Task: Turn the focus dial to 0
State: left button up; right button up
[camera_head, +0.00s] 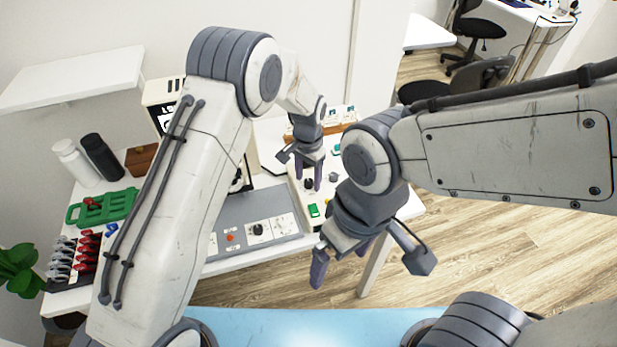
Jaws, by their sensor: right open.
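The focus dial cannot be named for certain, as the labels are too small to read. A small black knob (308,184) sits on a white box with a green switch (314,210). Another black dial (258,229) is on the front of a grey panel box (243,209). My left gripper (308,178) points down over the white box, fingers apart, close about the black knob; I cannot tell whether they touch it. My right gripper (342,264) is open and empty, nearer the camera, right of the grey box and in front of the bench.
A green tool rack (103,208), a white bottle (75,163), a black bottle (102,157) and red-handled tools (88,250) are on the bench's left. My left arm hides part of the bench.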

aim_at(308, 181)
pick_arm(q)
jog(key=shift+d, duration=0.1)
notch_tip(308, 181, up, 10)
jog(key=b, duration=0.1)
jog(key=shift+r, duration=0.2)
dwell(0.3)
dwell(0.3)
jog(key=s+a+r, duration=0.1)
jog(key=s+r, duration=0.1)
jog(key=s, duration=0.8)
jog(key=s+a+r, duration=0.2)
jog(key=s, duration=0.9)
jog(key=s+a+r+h, duration=0.1)
jog(key=s+r, duration=0.1)
jog(key=s, duration=0.9)
jog(key=shift+a+r+n, duration=0.25)
jog(key=shift+n, duration=0.05)
jog(key=shift+s, duration=0.1)
